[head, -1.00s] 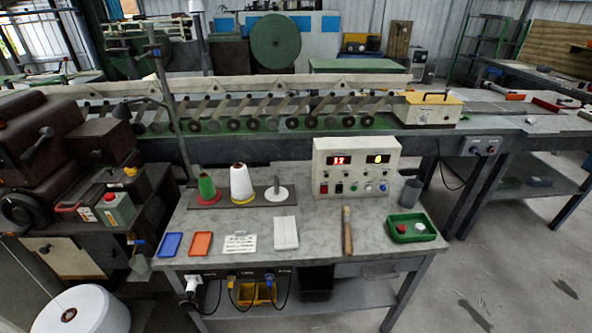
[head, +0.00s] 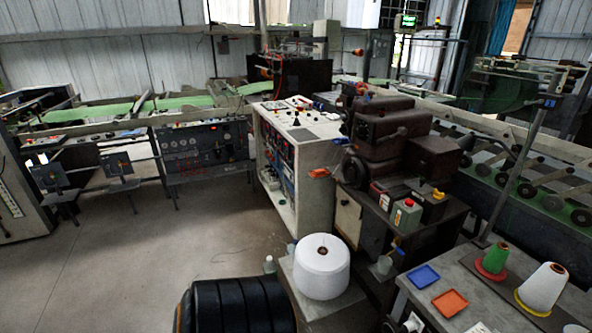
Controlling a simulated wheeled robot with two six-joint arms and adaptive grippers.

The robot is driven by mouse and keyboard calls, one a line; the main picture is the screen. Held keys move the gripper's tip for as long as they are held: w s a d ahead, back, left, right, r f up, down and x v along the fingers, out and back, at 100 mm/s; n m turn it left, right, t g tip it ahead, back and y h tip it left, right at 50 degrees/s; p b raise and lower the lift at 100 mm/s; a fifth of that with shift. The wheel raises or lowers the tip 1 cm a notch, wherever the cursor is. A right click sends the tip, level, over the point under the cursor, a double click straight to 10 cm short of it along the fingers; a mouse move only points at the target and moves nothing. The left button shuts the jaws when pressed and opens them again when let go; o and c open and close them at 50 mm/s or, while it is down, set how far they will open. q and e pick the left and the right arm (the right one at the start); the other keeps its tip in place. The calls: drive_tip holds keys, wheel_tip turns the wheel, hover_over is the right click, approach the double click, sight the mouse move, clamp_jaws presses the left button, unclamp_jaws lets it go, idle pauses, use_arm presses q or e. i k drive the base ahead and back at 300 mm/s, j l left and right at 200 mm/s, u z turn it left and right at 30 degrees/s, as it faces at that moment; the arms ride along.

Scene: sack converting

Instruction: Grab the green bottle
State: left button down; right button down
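Neither of my grippers is in view.
A white yarn roll (head: 321,267) stands in front of the machine, with a black ribbed object (head: 238,305) left of it. A table (head: 410,291) with blue and orange trays and green and white cones is at lower right. Open floor (head: 140,265) lies left.

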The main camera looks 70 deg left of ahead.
sight(269, 268)
drive_tip(key=u, duration=2.5)
drive_tip(key=i+j, duration=0.2)
drive_tip(key=i, duration=0.25)
drive_tip(key=i+j, duration=0.15)
drive_tip(key=i, duration=0.3)
drive_tip(key=i+j, duration=0.2)
drive_tip(key=i, duration=0.25)
drive_tip(key=i+j, duration=0.15)
drive_tip(key=i, duration=0.3)
drive_tip(key=i+j+z, duration=0.1)
drive_tip(key=i, duration=0.35)
drive_tip(key=j, duration=0.1)
